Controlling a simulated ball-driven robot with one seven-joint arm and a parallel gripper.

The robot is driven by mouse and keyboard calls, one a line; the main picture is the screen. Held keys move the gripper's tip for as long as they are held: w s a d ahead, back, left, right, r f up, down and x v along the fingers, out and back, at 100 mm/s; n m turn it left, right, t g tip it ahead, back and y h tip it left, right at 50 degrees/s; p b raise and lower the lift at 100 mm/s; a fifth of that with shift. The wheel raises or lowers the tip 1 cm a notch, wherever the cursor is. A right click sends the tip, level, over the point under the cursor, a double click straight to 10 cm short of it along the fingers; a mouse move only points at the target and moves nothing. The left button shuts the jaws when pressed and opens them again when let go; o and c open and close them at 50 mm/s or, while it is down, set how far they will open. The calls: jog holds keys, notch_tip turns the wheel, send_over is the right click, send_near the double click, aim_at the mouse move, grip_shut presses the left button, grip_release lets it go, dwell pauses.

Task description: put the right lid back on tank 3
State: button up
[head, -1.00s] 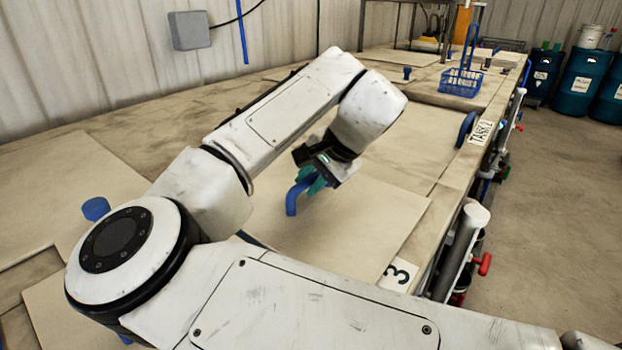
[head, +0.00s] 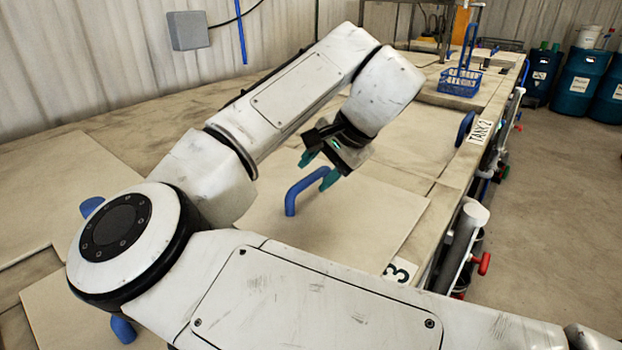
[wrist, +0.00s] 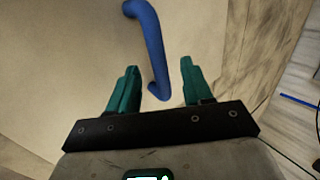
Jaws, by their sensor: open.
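A flat beige lid (head: 345,225) with a blue arched handle (head: 305,188) lies by the label "3" (head: 400,270), and it seems to cover that tank. My gripper (head: 318,169) is open and empty, raised just above and beyond the handle. In the wrist view the blue handle (wrist: 152,50) runs from the top down to between the teal fingertips (wrist: 160,75), with a gap to each finger. My own arm hides the lid's near and left parts.
Other beige lids lie at the left, one with a blue handle (head: 122,329). Tank 2's label (head: 482,131) and a blue basket (head: 460,82) are farther back. A pipe with a red valve (head: 480,263) stands along the right edge. Blue drums (head: 582,80) stand beyond an open floor.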

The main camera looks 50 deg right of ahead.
jog(key=v, duration=0.8)
jog(key=shift+r, duration=0.2)
jog(key=shift+s, duration=0.1)
